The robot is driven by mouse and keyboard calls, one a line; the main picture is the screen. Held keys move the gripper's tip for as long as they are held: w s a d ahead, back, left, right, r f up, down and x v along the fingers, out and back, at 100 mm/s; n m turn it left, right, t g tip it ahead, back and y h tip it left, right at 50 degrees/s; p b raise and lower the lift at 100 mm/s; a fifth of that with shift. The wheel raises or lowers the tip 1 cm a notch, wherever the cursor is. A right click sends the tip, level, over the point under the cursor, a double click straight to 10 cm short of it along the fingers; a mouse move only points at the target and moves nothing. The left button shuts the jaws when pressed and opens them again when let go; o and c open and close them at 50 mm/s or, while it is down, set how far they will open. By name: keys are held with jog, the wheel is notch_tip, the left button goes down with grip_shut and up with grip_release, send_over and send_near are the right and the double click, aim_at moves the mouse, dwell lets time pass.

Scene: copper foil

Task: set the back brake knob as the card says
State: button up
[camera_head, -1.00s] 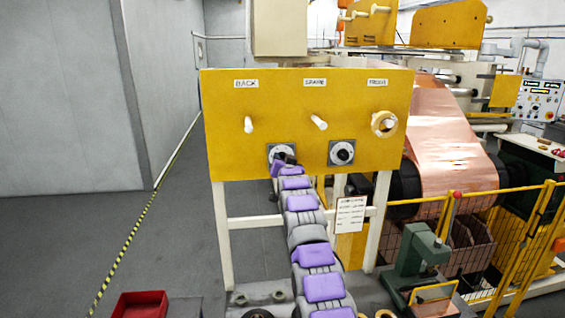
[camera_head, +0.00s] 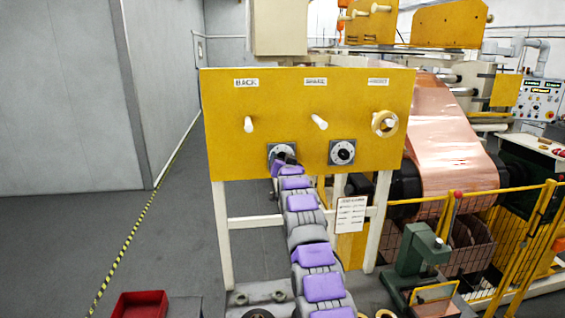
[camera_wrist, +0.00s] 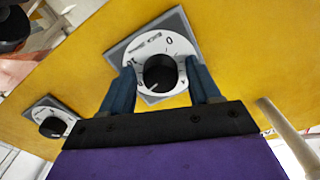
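The back brake knob is a black knob (camera_wrist: 160,73) on a white dial with a square grey plate (camera_wrist: 122,52). In the head view its dial (camera_head: 277,149) sits under the BACK label (camera_head: 246,83), low on the yellow panel, partly hidden by my arm. My gripper (camera_wrist: 160,78) is open, one blue finger on each side of the knob, with a narrow gap visible on both sides.
A second dial (camera_head: 342,152) sits right of the back one; it also shows at left in the wrist view (camera_wrist: 48,118). A green press (camera_head: 416,255) and red bin (camera_head: 140,304) stand low in front.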

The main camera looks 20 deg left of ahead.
jog(key=shift+o, duration=0.3)
jog(key=shift+s+b, duration=0.1)
jog(key=shift+b, duration=0.25)
jog(key=b+v, duration=1.7)
jog(key=b, duration=0.2)
jog(key=shift+b, duration=0.3)
dwell(0.3)
